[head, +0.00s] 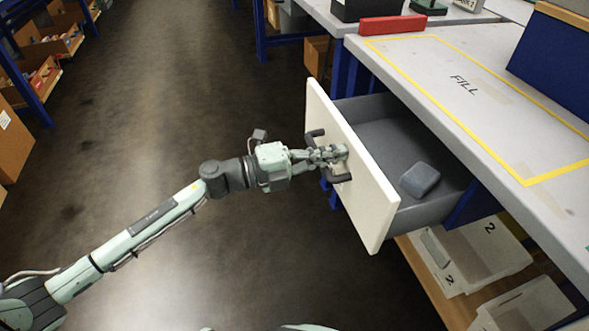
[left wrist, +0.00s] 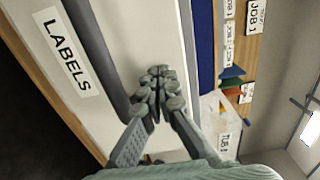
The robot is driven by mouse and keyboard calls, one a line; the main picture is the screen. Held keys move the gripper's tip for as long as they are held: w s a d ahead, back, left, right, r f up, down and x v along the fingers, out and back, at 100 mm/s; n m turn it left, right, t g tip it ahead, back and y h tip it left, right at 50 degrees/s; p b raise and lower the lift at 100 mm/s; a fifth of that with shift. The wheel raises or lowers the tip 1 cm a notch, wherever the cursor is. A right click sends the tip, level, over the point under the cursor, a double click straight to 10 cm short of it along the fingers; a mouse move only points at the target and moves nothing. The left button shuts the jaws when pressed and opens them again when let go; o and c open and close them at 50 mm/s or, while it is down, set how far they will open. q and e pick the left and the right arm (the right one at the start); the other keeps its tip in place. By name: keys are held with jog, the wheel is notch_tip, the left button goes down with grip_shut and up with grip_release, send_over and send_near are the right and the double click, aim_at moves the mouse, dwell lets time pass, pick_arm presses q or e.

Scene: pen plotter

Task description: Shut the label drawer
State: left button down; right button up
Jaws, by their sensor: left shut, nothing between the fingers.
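The label drawer's cream front (head: 371,207) stands well out from the workbench, so the drawer is open. It has a dark bar handle (head: 340,178), and its LABELS sign shows in the left wrist view (left wrist: 67,52). A blue-grey block (head: 419,179) lies inside the drawer. My left gripper (head: 338,153) is shut and empty at the drawer front, beside the handle's middle. In the left wrist view its closed fingertips (left wrist: 159,82) lie over the pale front, next to the dark handle bar (left wrist: 98,45). I cannot tell whether they touch it. My right gripper is out of view.
The bench top (head: 490,110) has a yellow outline marked FILL, with a red block (head: 392,25) at its far edge. White bins (head: 480,250) stand on a shelf below the drawer. The floor (head: 150,110) left of the drawer is clear; shelving stands at far left.

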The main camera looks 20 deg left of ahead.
pick_arm(q)
jog(key=p+x, duration=0.1)
jog(key=x, duration=1.6)
jog(key=shift+w, duration=0.2)
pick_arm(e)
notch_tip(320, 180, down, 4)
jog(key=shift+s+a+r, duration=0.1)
pick_arm(q)
jog(key=shift+r, duration=0.1)
